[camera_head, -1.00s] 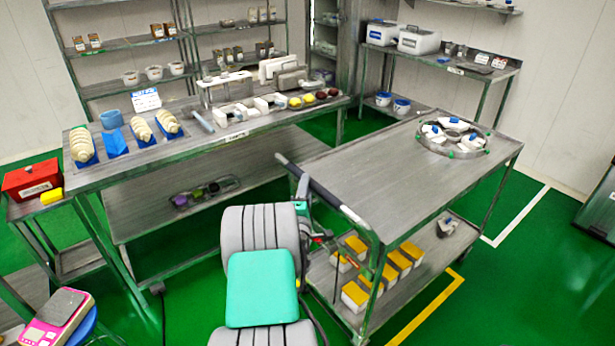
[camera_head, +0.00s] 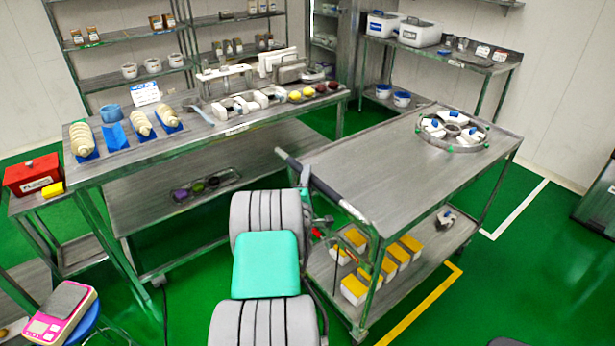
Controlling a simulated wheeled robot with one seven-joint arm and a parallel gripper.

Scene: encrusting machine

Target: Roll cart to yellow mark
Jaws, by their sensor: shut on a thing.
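The cart (camera_head: 385,170) is a grey metal two-tier trolley right of centre, with a dark handle bar (camera_head: 322,183) along its left end. The yellow mark (camera_head: 425,302) is a bent line on the green floor, beside the cart's near right side. Its corner lies clear of the cart, right of the lower shelf. My gripper (camera_head: 306,198) is at the handle's middle, mostly hidden behind my grey and teal arm. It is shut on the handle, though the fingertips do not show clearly.
A round metal tray (camera_head: 484,142) with white containers stands on the cart's top. Yellow-topped tubs (camera_head: 398,255) sit on its lower shelf. A long worktable (camera_head: 90,178) stands close on the left. A white floor line (camera_head: 520,208) runs to the right. Green floor is open at lower right.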

